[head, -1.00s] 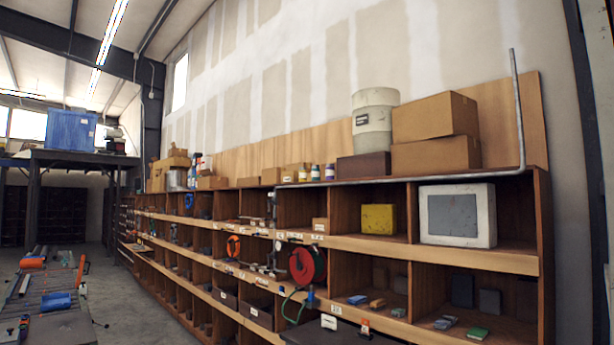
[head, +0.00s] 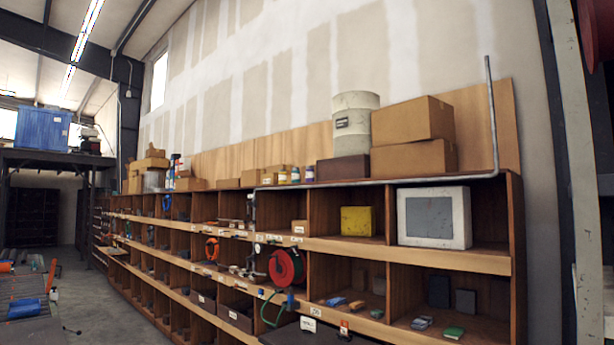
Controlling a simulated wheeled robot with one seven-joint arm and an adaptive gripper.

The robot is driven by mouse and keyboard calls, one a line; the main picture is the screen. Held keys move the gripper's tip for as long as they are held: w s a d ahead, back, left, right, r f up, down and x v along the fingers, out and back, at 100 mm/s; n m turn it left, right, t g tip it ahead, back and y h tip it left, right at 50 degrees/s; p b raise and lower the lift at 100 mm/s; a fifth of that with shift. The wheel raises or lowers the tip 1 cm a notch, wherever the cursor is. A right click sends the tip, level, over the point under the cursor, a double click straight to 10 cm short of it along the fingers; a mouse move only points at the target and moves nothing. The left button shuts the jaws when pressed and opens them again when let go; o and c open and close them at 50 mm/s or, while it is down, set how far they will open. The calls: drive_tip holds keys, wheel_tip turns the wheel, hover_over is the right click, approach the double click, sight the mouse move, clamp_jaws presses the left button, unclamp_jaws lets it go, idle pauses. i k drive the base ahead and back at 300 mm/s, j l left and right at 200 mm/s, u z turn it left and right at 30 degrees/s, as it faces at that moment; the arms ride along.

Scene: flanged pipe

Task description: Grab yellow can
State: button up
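A yellow can-like box (head: 357,221) with a square outline sits in an upper compartment of the wooden shelf, left of a white box with a grey front panel. It is the only clearly yellow thing on the shelf. I cannot tell from here whether it is a can or a plain box. My gripper is not in view, and nothing touches the yellow object.
The long wooden shelf (head: 405,253) runs along the wall. The white box (head: 434,217) stands beside the yellow object. Cardboard boxes (head: 412,141) and a pale drum (head: 355,123) stand on top. A red reel (head: 286,267) hangs at the front.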

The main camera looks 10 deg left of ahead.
sight(282, 174)
drive_tip(key=i+j+u, duration=0.25)
drive_tip(key=u, duration=0.2)
drive_tip(key=i+j+u, duration=0.25)
drive_tip(key=u, duration=0.15)
drive_tip(key=i+u, duration=0.7)
drive_tip(key=u, duration=0.15)
drive_tip(key=i, duration=0.5)
drive_tip(key=i+j+z, duration=0.1)
drive_tip(key=i, duration=0.4)
drive_tip(key=i+j, duration=0.15)
drive_tip(key=i, duration=0.4)
drive_tip(key=i+z, duration=0.35)
drive_tip(key=i, duration=0.2)
drive_tip(key=i+j+z, duration=0.1)
drive_tip(key=i+z, duration=0.2)
drive_tip(key=i, duration=0.2)
drive_tip(key=i+j+z, duration=0.35)
drive_tip(key=i, duration=0.2)
drive_tip(key=i+j+z, duration=0.35)
drive_tip(key=i, duration=0.15)
drive_tip(key=l, duration=0.1)
